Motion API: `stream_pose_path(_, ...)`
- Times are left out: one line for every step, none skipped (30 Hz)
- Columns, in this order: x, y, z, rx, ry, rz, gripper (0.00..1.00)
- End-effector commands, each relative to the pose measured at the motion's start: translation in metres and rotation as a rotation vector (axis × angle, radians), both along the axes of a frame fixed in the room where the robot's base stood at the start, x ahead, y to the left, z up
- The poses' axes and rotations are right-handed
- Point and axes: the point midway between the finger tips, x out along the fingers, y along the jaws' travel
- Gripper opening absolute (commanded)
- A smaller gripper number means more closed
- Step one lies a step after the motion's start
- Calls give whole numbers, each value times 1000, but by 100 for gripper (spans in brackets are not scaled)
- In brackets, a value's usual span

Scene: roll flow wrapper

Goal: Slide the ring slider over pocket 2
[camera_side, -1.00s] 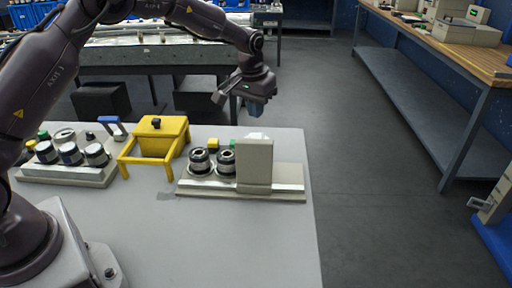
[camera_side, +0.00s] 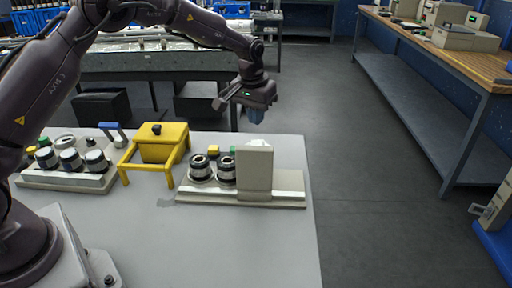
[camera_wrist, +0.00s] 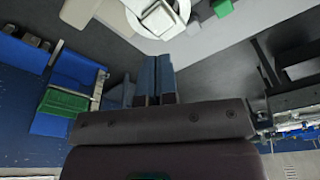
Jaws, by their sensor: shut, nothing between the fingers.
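My gripper (camera_side: 256,114) is shut and empty, held in the air above and behind the right-hand base. Its blue fingers show together in the wrist view (camera_wrist: 157,62). The long pale base (camera_side: 285,197) carries two rolls with black bands, a left roll (camera_side: 200,170) and a right roll (camera_side: 227,171). A tall beige upright block (camera_side: 254,175) stands on the base just right of them and hides part of it. I cannot tell for sure which part is the ring slider or which place is pocket 2. My gripper touches none of these.
A yellow frame with a box and black knob (camera_side: 157,150) stands left of the base. A second pale base (camera_side: 68,180) with several rolls is at far left. Small yellow (camera_side: 213,151) and green blocks sit behind the rolls. The front of the table (camera_side: 200,250) is clear.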

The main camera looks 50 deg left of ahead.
Motion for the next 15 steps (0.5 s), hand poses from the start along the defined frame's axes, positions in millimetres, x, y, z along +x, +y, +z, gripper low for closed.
stream_pose_path(0,0,0,0,0,0,0)
stream_pose_path(0,0,0,0,0,0,0)
stream_pose_path(0,0,0,0,0,0,0)
stream_pose_path(0,0,0,0,0,0,7)
stream_pose_path(0,-1,2,0,-3,-2,14)
stream_pose_path(1,-4,7,-1,-14,-7,23)
stream_pose_path(2,-8,13,-5,-22,-15,30)
stream_pose_path(0,-14,22,-8,-28,-38,37)
stream_pose_path(-4,-22,31,-5,-22,-104,46)
stream_pose_path(-8,-27,36,-1,-11,-170,49)
stream_pose_path(-12,-32,41,5,0,-240,49)
stream_pose_path(-18,-37,46,13,18,-342,49)
stream_pose_path(-22,-41,50,19,32,-422,49)
stream_pose_path(-26,-44,53,25,47,-499,49)
stream_pose_path(-32,-48,57,30,65,-599,49)
